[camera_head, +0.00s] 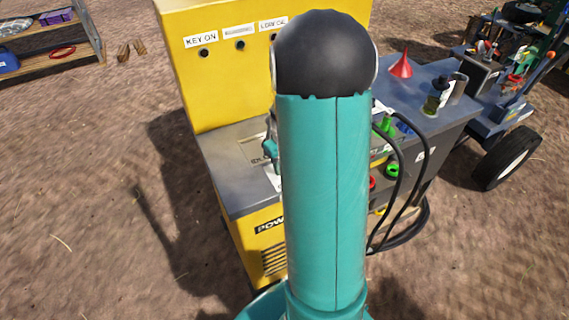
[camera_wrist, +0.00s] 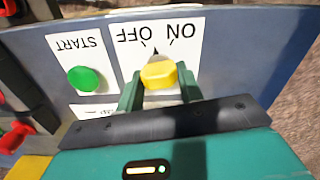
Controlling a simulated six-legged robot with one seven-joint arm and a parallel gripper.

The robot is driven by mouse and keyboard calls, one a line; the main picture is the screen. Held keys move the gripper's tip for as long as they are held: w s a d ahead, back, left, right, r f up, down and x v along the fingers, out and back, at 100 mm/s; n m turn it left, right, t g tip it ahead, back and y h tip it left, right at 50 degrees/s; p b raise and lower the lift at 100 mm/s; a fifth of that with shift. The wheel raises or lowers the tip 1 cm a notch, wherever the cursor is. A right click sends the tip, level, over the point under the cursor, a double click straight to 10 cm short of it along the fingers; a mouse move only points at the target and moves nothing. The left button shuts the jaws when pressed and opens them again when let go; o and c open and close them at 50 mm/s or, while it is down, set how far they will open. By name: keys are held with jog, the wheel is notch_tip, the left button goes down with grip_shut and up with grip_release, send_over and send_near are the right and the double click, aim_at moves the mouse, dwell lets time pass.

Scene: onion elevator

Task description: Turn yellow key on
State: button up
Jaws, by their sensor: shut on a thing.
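In the wrist view the yellow key (camera_wrist: 158,75) sits on a white plate marked OFF and ON, whose lettering appears upside down. My gripper (camera_wrist: 160,88) has one green finger on each side of the key and is shut on it. A dark pointer tip above the key lies between the two tick marks, near the OFF one; the exact setting is hard to tell. In the head view my arm hides the key and most of the gripper.
A green START button (camera_wrist: 84,80) is left of the key, with red parts (camera_wrist: 15,137) at the far left. In the head view the yellow power unit (camera_head: 225,95) has a KEY ON label (camera_head: 201,40).

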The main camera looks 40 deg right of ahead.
jog(key=m, duration=0.3)
jog(key=shift+m, duration=0.4)
jog(key=shift+d+m, duration=0.1)
jog(key=shift+m, duration=1.9)
jog(key=o, duration=1)
jog(key=shift+r, duration=0.15)
notch_tip(320, 180, up, 14)
jog(key=shift+f, duration=0.2)
